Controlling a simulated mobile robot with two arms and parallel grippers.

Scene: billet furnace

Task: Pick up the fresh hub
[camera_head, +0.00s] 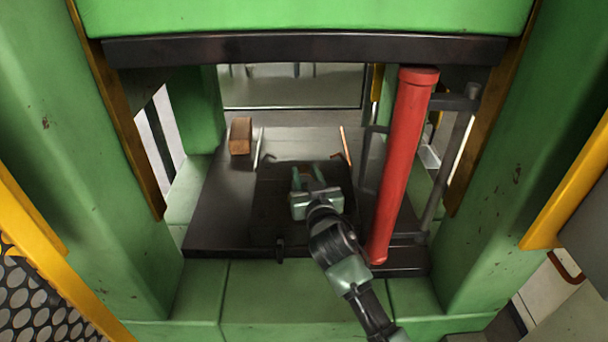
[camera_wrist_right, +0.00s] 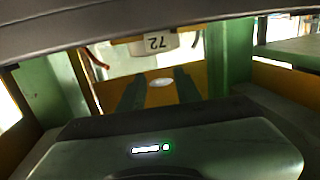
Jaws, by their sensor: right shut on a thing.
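My right gripper (camera_head: 308,172) reaches in over the dark plate between the green columns. My left gripper is in neither view.
A brown block (camera_head: 240,136) lies on the dark plate (camera_head: 215,210) at the left. A red cylinder (camera_head: 400,165) stands close on the right of my arm. Green columns (camera_head: 80,170) flank the opening, under a dark crossbeam (camera_head: 300,48). A white part marked 72 (camera_wrist_right: 157,43) shows beyond the fingers.

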